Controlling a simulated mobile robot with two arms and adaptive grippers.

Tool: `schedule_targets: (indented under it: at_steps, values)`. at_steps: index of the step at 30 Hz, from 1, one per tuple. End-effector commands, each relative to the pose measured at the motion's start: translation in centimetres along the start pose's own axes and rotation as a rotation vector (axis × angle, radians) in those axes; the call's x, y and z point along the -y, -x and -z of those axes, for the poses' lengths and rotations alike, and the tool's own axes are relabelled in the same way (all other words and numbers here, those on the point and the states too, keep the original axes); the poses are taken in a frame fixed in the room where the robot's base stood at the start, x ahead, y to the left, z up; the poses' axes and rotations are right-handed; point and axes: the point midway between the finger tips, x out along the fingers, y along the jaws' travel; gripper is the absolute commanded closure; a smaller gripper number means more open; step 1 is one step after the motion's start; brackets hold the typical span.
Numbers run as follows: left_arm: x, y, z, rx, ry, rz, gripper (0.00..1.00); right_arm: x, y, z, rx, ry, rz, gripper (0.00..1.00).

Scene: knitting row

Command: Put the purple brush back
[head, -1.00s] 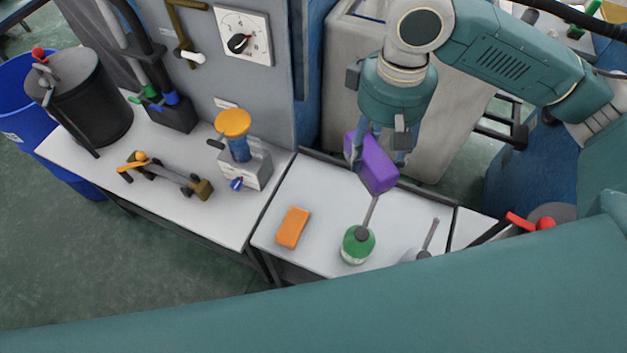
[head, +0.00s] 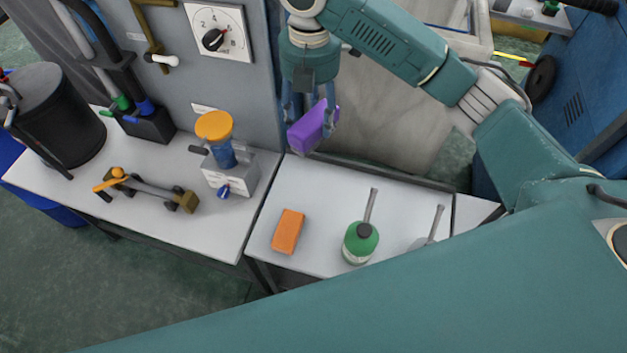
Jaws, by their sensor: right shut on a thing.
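The purple brush (head: 306,131) is a purple block held in the air above the back edge of the table. My right gripper (head: 312,112) comes down from above and is shut on it, with fingers on both sides of the block. The brush is clear of the table and tilted. My left gripper does not show; a large teal arm part of mine covers the bottom of the view.
On the left table are a device with an orange cap (head: 214,126), a black pot (head: 58,113) and a yellow-ended tool (head: 147,189). A dial panel (head: 218,33) rises behind.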

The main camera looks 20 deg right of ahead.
Motion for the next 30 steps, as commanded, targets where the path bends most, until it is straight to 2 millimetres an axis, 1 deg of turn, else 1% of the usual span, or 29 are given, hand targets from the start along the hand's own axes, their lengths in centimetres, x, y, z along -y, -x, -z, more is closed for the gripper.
schedule_targets:
  at_steps: [7,12,15,18,23,27,30]
  values:
    - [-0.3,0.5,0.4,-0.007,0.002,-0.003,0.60,0.2,-6.0,0.1,-0.002,0.006,0.006,0.70]
    - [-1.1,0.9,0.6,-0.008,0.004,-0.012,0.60,0.2,-10.6,0.1,-0.002,0.004,0.006,0.70]
    - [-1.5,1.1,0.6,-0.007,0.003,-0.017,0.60,0.1,-12.8,0.1,-0.001,0.003,0.004,0.70]
    - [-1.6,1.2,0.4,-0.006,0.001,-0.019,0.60,0.1,-14.2,0.1,-0.001,0.004,0.002,0.70]
    - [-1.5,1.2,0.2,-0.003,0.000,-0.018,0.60,0.1,-15.5,0.0,0.000,0.004,0.002,0.70]
    - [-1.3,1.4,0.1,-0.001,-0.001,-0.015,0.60,0.1,-17.6,0.1,-0.001,0.003,0.004,0.70]
    - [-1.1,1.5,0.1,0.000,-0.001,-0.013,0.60,0.0,-18.8,0.1,-0.001,0.005,0.002,0.70]
